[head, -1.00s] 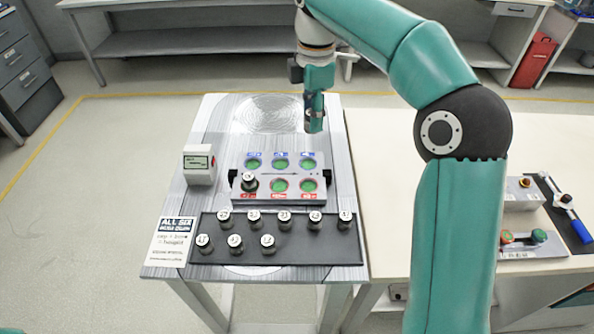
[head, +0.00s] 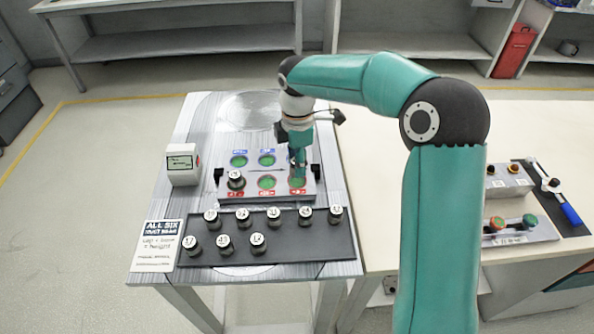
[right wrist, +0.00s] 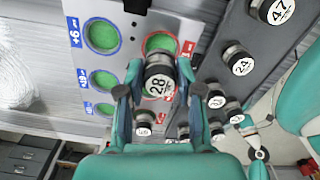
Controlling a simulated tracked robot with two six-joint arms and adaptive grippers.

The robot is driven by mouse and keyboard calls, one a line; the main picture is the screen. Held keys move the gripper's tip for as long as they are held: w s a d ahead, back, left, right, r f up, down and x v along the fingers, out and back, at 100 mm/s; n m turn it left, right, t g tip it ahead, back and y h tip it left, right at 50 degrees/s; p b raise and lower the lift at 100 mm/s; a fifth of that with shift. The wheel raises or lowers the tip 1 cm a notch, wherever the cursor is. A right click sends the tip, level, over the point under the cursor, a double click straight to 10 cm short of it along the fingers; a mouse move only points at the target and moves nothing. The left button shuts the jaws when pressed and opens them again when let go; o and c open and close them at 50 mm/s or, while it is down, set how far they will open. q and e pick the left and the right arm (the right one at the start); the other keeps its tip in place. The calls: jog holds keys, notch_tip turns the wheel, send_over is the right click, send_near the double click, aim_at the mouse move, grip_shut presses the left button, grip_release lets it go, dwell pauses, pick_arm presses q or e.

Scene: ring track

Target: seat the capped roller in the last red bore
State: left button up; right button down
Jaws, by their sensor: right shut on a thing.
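My right gripper (head: 299,168) is low over the right end of the bore block (head: 258,200). In the right wrist view its fingers (right wrist: 159,98) are shut on a capped roller (right wrist: 158,75) marked 28. The right red bore (head: 297,182) is green inside and lies beside the gripper tips; it also shows in the right wrist view (right wrist: 160,42), partly behind the held roller. The roller appears above the block, not in a bore. The middle red bore (head: 267,182) is empty. The left red bore holds a capped roller (head: 235,179). My left gripper is not in view.
Two blue bores (head: 239,160) show empty; the gripper hides the third in the head view. A dark tray (head: 310,250) in front holds several capped rollers. A small display box (head: 183,165) and a printed card (head: 158,246) stand left. A control panel (head: 520,232) is right.

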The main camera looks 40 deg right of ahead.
jog(key=shift+f, duration=1.75)
jog(key=shift+f, duration=0.1)
jog(key=c, duration=0.8)
grip_release()
jog(key=shift+o, duration=0.2)
notch_tip(320, 180, up, 12)
jog(key=shift+r+p, duration=0.1)
jog(key=shift+p, duration=0.2)
